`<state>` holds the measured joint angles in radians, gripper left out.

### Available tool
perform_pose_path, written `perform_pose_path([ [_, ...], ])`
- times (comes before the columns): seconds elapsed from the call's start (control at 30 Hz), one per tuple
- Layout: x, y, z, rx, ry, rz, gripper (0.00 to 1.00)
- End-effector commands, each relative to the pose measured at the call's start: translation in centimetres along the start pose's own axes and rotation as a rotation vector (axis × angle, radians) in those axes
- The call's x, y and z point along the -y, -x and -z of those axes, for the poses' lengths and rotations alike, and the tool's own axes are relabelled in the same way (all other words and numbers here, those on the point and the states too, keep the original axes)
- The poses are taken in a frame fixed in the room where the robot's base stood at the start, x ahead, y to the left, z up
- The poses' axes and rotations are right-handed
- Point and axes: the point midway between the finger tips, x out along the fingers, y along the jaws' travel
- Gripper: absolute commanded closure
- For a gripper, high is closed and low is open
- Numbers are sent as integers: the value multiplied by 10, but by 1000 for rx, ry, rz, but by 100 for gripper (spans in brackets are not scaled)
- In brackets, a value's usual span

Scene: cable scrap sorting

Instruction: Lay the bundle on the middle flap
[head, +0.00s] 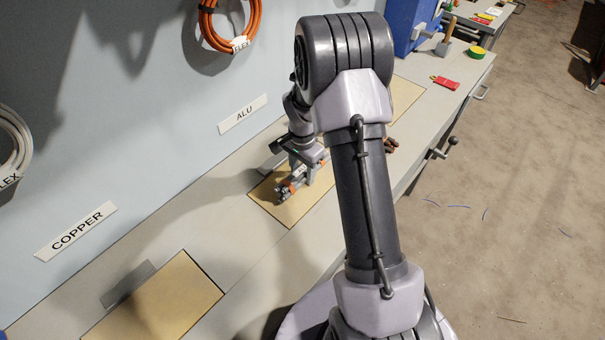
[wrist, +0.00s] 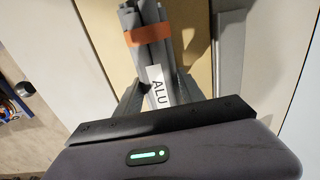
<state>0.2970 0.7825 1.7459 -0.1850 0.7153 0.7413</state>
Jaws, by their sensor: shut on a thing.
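The bundle (head: 288,186) is a set of grey cable pieces with orange tape. In the wrist view the bundle (wrist: 150,50) shows its orange band and a white tag reading ALU. My gripper (head: 303,172) is shut on it; in the wrist view the fingers (wrist: 160,92) sit on both sides of it. The middle flap (head: 284,215) is a tan panel below the wall sign ALU (head: 242,114). The bundle is over this flap; I cannot tell whether it touches it. My arm hides part of the flap.
Another tan flap (head: 160,305) lies at the lower left near the COPPER sign (head: 75,231). A third flap (head: 405,98) is partly behind my arm. A red item (head: 445,82), a yellow-green roll (head: 476,52) and a blue box (head: 408,25) are farther along the bench.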

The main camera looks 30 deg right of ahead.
Motion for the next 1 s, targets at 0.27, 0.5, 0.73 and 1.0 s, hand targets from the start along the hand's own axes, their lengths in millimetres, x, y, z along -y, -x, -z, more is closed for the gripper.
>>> perform_pose_path([
  [0.27, 1, -1, 1, -2, 0, 3, 100],
  [0.5, 0, 0, 0, -1, 0, 2, 33],
  [0.73, 0, 6, 0, -2, 0, 2, 33],
  [1.0, 1, 80, 1, -4, 0, 5, 33],
])
